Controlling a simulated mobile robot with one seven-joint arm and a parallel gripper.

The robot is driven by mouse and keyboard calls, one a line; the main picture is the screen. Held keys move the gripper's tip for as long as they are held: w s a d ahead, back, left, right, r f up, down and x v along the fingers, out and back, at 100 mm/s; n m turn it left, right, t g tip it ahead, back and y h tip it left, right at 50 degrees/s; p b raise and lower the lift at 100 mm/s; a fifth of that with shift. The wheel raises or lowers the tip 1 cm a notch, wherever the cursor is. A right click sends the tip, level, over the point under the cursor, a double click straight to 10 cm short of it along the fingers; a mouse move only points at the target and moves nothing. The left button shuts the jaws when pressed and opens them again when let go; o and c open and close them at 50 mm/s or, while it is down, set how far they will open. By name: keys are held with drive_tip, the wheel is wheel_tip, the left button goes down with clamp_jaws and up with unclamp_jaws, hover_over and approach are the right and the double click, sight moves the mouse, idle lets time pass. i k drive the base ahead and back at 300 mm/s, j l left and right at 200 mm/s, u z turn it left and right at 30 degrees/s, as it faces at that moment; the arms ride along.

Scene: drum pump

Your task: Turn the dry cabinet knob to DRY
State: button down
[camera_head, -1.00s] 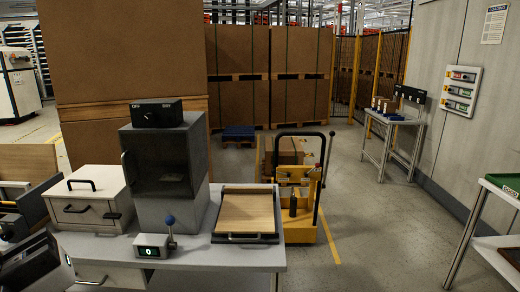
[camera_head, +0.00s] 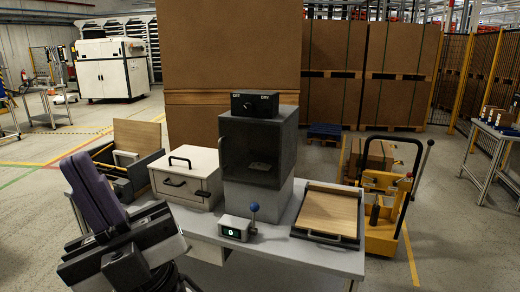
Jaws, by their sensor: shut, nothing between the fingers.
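The dry cabinet (camera_head: 250,150) stands on a grey block on the table, with a dark see-through front. A black control box (camera_head: 255,103) sits on its top, with small white lettering at its left and right. The knob on the box's front is dark on dark, and I cannot read its setting. My gripper (camera_head: 125,250) is at the lower left, part of the black arm end, shut and empty. It is in front of the table, well apart from the cabinet and knob. Its fingertips are hard to make out.
A small display box (camera_head: 235,228) and a blue-topped lever (camera_head: 254,208) stand before the cabinet. A white lidded box (camera_head: 187,177) is on its left, a wooden-topped tray (camera_head: 328,213) on its right. A yellow pallet truck (camera_head: 388,190) stands beyond the table's right end.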

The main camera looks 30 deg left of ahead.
sight(248, 108)
drive_tip(key=i+j+u, duration=0.2)
drive_tip(key=i, duration=0.25)
drive_tip(key=i+j+u, duration=0.2)
drive_tip(key=i, duration=0.3)
drive_tip(key=j, duration=0.1)
